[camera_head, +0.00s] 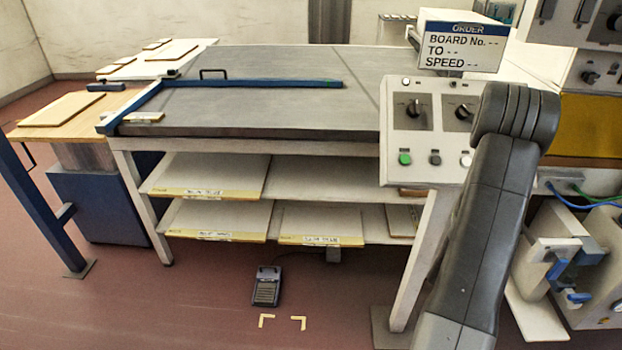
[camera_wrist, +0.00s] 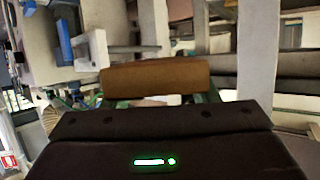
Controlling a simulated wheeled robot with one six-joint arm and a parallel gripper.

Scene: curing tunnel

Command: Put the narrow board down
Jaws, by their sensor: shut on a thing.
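My gripper (camera_wrist: 155,103) shows in the wrist view as a dark body across the bottom, with greenish finger parts just beyond it. It is shut on a brown piece (camera_wrist: 155,78), which I take to be the narrow board, seen from its end. The fingertips are mostly hidden. In the head view my arm rises at the right and hides the gripper and the held board.
A grey-topped table (camera_head: 270,100) with a blue fence (camera_head: 245,83) fills the middle. Pale labelled boards (camera_head: 215,175) lie on shelves below. A wooden side table (camera_head: 75,125) holds a board at left. A control panel (camera_head: 432,130) and an order sign (camera_head: 460,45) stand near my arm.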

